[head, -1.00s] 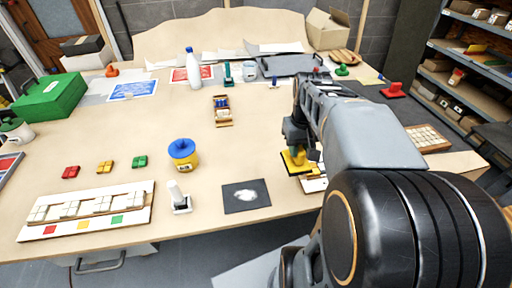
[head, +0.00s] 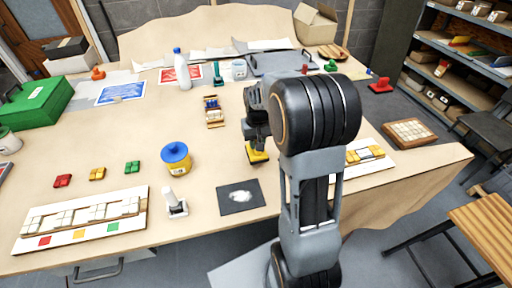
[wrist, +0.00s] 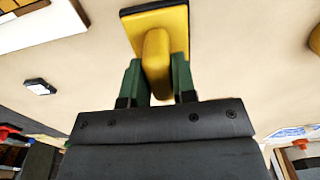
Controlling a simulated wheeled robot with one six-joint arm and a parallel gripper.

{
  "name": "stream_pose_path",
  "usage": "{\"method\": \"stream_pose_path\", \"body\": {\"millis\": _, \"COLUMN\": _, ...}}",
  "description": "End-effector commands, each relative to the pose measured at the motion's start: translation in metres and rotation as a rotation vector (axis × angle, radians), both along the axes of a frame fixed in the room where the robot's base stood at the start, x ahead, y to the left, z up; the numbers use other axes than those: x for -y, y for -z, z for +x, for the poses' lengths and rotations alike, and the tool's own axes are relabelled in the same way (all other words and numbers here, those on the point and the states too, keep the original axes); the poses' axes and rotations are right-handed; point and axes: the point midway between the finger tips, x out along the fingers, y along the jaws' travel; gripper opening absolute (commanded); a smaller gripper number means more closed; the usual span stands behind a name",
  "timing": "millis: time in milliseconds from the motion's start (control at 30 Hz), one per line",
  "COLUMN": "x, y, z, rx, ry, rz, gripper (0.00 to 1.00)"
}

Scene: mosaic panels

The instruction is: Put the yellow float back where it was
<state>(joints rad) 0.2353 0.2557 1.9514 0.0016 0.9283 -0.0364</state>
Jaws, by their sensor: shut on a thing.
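The yellow float (head: 257,156) is in my gripper (head: 257,143), in the middle of the head view. In the wrist view the float (wrist: 176,22) shows its yellow plate with a dark edge. The green fingers of my gripper (wrist: 157,78) are shut on both sides of its yellow handle. The float is left of the right panel (head: 352,163), which carries yellow and white tiles, and apart from it. I cannot tell how high the float is above the table (head: 215,155).
A tile panel (head: 125,232) lies at left front. A red float (head: 380,87) and a green float (head: 330,66) stand farther back.

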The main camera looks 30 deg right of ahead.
Motion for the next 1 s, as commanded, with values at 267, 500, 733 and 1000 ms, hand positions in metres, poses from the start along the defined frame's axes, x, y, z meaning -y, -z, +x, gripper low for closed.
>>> {"method": "stream_pose_path", "body": {"millis": 267, "x": -0.001, "y": 0.03, "z": 0.005, "rx": -0.003, "ry": 0.001, "rz": 0.001, "gripper": 0.06}}
{"method": "stream_pose_path", "body": {"millis": 500, "x": -0.001, "y": 0.037, "z": 0.005, "rx": 0.0, "ry": 0.0, "rz": 0.0, "gripper": 0.06}}
{"method": "stream_pose_path", "body": {"millis": 733, "x": -0.001, "y": 0.039, "z": 0.005, "rx": 0.0, "ry": 0.0, "rz": 0.0, "gripper": 0.06}}
{"method": "stream_pose_path", "body": {"millis": 1000, "x": -0.001, "y": 0.04, "z": 0.005, "rx": 0.0, "ry": 0.0, "rz": 0.0, "gripper": 0.44}}
